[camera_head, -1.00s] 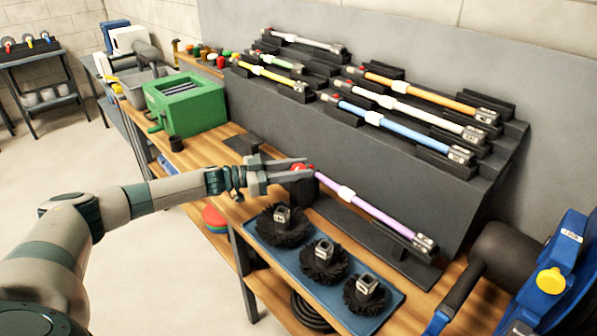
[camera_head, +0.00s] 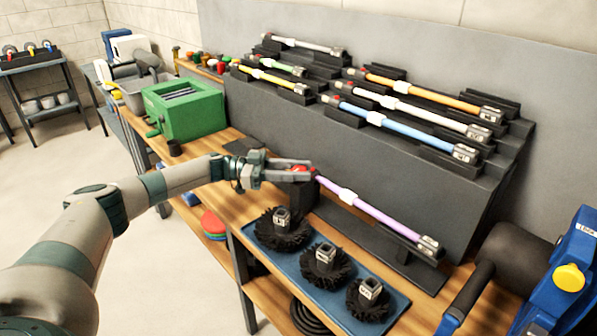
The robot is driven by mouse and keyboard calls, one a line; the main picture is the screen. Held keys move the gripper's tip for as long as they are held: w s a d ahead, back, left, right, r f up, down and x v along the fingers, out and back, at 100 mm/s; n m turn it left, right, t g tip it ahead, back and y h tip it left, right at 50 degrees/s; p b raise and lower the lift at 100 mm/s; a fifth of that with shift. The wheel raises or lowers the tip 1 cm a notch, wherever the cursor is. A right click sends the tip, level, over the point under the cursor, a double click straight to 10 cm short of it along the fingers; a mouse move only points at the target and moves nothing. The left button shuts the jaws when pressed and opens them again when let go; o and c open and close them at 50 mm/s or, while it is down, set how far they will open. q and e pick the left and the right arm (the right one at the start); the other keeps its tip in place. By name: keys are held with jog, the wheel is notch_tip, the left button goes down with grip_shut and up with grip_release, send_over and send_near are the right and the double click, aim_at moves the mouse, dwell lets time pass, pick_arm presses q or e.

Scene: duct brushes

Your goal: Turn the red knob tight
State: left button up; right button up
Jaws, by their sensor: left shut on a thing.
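The red knob (camera_head: 301,170) is at the left end of a purple rod (camera_head: 372,209), which lies in a dark holder on the wooden bench. My left gripper (camera_head: 307,170) reaches in from the left with its fingers around the knob, shut on it. The fingers partly hide the knob, so its exact turn cannot be told. My right gripper is not in view.
A blue tray (camera_head: 262,240) with several black brush heads stands in front of the rod. A dark stepped rack (camera_head: 330,125) with several coloured rods rises behind. A green box (camera_head: 184,108) is at the back left, and a blue device (camera_head: 572,262) at the right.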

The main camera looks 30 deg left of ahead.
pick_arm(q)
jog(key=o, duration=1)
jog(key=shift+f, duration=0.1)
jog(key=shift+o, duration=0.2)
jog(key=shift+s+a, duration=0.15)
jog(key=shift+a, duration=0.3)
jog(key=b+v, duration=0.4)
jog(key=v, duration=1.2)
jog(key=shift+a, duration=0.2)
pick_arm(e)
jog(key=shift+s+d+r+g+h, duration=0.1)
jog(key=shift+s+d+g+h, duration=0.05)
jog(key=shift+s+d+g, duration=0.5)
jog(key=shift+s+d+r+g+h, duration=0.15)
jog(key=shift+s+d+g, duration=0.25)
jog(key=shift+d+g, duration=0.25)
pick_arm(q)
jog(key=shift+s, duration=0.1)
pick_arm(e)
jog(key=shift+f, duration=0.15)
